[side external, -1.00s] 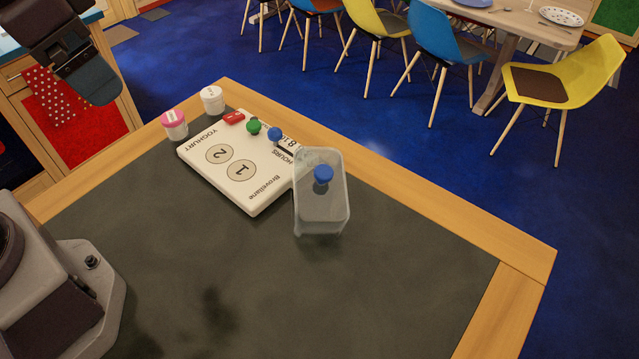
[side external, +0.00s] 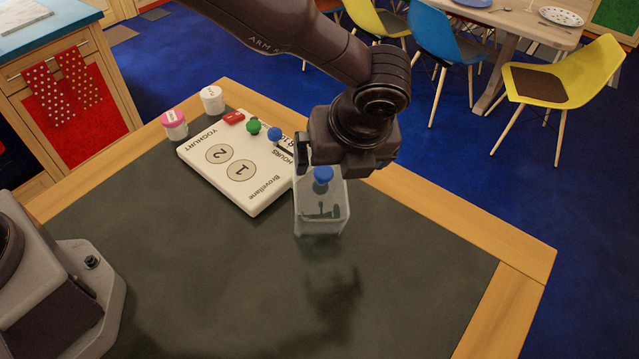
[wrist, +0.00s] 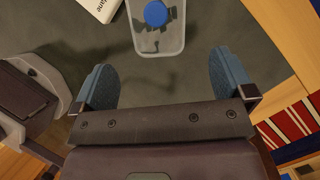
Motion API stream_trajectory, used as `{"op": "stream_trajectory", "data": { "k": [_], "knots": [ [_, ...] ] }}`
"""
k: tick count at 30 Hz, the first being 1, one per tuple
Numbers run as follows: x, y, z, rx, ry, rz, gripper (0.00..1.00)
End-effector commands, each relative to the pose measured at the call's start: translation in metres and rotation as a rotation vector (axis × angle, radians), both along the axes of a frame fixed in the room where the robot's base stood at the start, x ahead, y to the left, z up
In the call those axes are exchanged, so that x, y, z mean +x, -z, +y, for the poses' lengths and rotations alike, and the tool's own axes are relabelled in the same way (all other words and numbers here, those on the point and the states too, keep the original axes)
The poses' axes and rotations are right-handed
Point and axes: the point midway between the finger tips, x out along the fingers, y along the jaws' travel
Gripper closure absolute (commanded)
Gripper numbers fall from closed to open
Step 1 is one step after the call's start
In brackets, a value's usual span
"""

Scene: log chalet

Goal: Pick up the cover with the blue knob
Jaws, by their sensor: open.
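The clear cover (side external: 322,218) with the blue knob (side external: 323,176) stands on the dark tabletop beside the white yoghurt maker base. Its knob is on top. My gripper (side external: 350,168) is above and just behind the cover in the side view, and hides part of its far edge. In the wrist view the cover (wrist: 158,44) and its blue knob (wrist: 156,13) are at the top middle, beyond the fingertips. My gripper (wrist: 165,75) shows its two blue fingers wide apart with nothing between them.
The white base (side external: 238,165) carries a green knob (side external: 254,126), a smaller blue knob (side external: 274,134) and a red switch (side external: 233,117). A pink-lidded jar (side external: 174,124) and a white jar (side external: 212,99) stand at the table's far left corner. The table's front right is clear.

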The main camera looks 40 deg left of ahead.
Motion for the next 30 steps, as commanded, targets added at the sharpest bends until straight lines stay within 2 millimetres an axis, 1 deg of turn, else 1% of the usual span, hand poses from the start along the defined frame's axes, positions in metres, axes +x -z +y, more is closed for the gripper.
{"op": "stream_trajectory", "data": {
  "k": [3, 5, 8, 12, 15, 18, 23, 30],
  "knots": [
    [0.0, 0.001, 0.003, 0.028, 0.078, 0.031, 0.0],
    [0.0, 0.004, 0.004, 0.032, 0.096, 0.04, 0.0],
    [0.003, 0.017, 0.01, 0.035, 0.1, 0.044, 0.0],
    [0.008, 0.043, 0.02, 0.034, 0.099, 0.046, 0.0],
    [0.011, 0.058, 0.026, 0.033, 0.098, 0.043, 0.0],
    [0.013, 0.067, 0.029, 0.031, 0.098, 0.042, 0.0],
    [0.015, 0.076, 0.034, 0.032, 0.097, 0.043, 0.0],
    [0.023, 0.107, 0.049, 0.032, 0.097, 0.043, 0.0]
  ]
}}
